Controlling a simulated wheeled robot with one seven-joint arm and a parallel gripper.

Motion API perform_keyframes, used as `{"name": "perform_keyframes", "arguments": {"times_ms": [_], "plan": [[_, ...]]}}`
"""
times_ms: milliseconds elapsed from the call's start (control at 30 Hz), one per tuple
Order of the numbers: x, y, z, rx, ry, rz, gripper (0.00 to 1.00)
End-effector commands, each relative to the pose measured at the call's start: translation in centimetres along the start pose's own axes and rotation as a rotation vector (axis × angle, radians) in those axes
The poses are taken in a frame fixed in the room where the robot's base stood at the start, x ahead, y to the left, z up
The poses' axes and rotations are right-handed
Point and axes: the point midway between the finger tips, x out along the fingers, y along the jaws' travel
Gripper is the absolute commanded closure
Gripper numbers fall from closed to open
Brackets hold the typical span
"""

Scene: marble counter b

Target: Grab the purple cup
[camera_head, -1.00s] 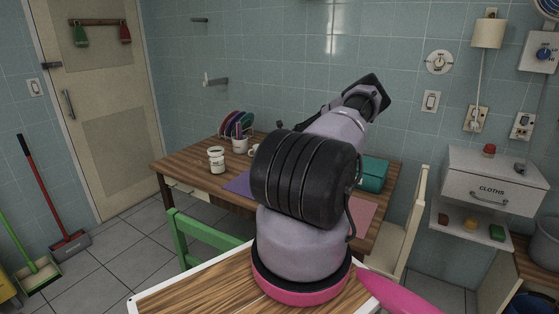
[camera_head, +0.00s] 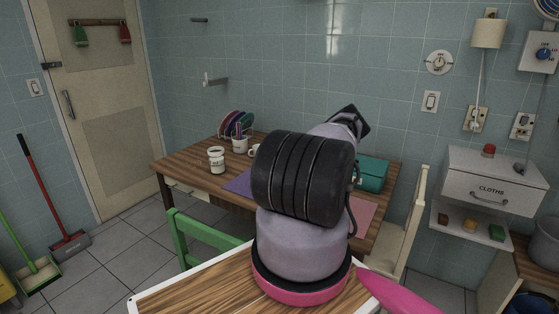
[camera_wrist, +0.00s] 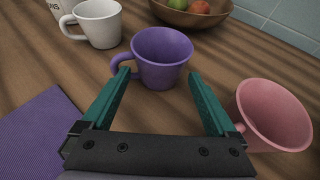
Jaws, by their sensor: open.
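The purple cup (camera_wrist: 161,70) stands upright on the wooden table in the wrist view, its handle pointing left. My gripper (camera_wrist: 159,78) is open, its two green fingers reaching toward the cup. The left fingertip is close to the cup's handle, and the right fingertip is just off the cup's lower right side. The cup sits mostly ahead of the fingertips, and I cannot tell whether they touch it. In the head view my own arm hides the purple cup and the gripper's fingers.
A white mug (camera_wrist: 98,24) stands left of the purple cup and a pink cup (camera_wrist: 273,115) stands right, close to the right finger. A wooden fruit bowl (camera_wrist: 190,13) is behind. A purple placemat (camera_wrist: 40,135) lies at left. A teal box (camera_head: 371,174) sits on the table's right side.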

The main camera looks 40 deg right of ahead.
Motion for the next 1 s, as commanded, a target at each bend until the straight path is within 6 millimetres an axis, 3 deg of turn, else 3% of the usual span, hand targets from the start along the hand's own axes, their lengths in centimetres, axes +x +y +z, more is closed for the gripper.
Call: {"name": "perform_keyframes", "arguments": {"times_ms": [233,567,767,1000], "plan": [[3.1,0.1,0.0,-0.003,-0.001,0.0,0.07],[3.6,0.0,0.1,-0.002,0.0,0.0,0.07],[3.6,0.0,0.1,-0.002,0.0,0.0,0.77],[3.5,0.0,0.3,-0.003,-0.002,0.0,0.77]]}}
